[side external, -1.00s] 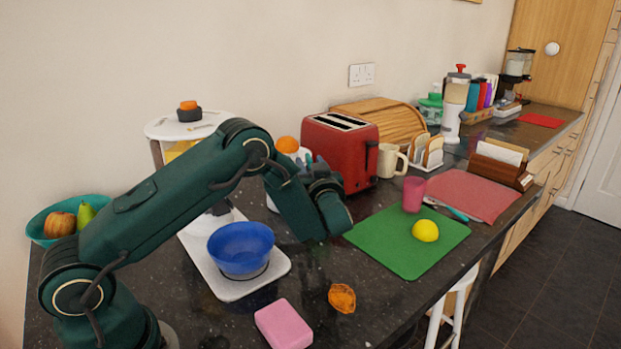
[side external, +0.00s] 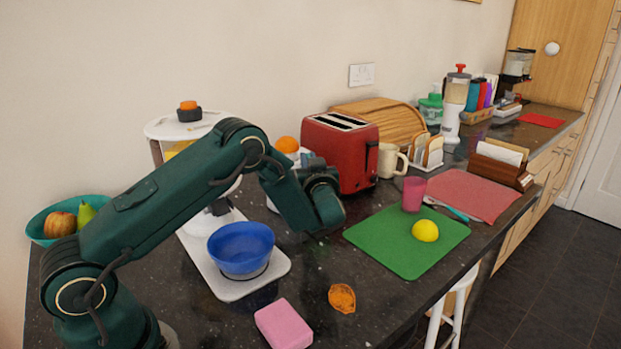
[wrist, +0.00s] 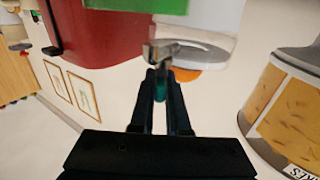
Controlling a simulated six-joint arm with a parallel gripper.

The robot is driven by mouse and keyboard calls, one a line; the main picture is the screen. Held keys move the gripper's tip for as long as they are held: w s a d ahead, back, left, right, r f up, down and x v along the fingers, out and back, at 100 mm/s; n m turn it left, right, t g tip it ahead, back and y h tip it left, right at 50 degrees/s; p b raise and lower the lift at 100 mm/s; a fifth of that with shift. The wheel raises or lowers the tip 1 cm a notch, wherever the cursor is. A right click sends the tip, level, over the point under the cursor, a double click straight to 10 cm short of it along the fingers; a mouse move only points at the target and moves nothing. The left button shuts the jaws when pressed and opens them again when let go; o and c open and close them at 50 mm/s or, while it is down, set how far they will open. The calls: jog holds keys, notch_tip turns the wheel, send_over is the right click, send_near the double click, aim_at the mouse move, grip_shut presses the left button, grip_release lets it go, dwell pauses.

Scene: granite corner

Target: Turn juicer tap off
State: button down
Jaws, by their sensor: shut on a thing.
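The juicer (side external: 304,157) is white with an orange (side external: 287,145) on top. It stands at the back of the counter, left of the red toaster, partly hidden by my arm. In the wrist view it shows upside down, with its white body (wrist: 215,28), a green panel and a metal tap (wrist: 159,51). My gripper (wrist: 160,76) is at this tap, its two dark fingers shut on the teal tap lever (wrist: 160,88). The fingertips are hidden in the side view. I cannot tell the tap's on or off position.
The red toaster (side external: 338,152) is close on the right. A flakes dispenser (side external: 174,130) stands to the left. A blue bowl (side external: 241,249) on a white scale (side external: 230,289) is in front. A pink sponge (side external: 284,324) and green mat (side external: 391,254) lie nearer the counter's front.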

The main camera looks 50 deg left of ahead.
jog(key=shift+s, duration=0.1)
jog(key=m+t+h, duration=0.4)
jog(key=t, duration=0.1)
jog(key=shift+a+m+h, duration=0.2)
jog(key=shift+m+h, duration=0.1)
jog(key=shift+h, duration=0.1)
jog(key=shift+d+m+t+h, duration=0.1)
jog(key=shift+m+t+h, duration=0.85)
jog(key=shift+h, duration=0.5)
jog(key=shift+m+t+h, duration=0.75)
jog(key=shift+m+h, duration=0.4)
jog(key=shift+h, duration=0.6)
jog(key=c, duration=0.9)
grip_release()
jog(key=shift+d, duration=0.1)
jog(key=shift+d, duration=0.1)
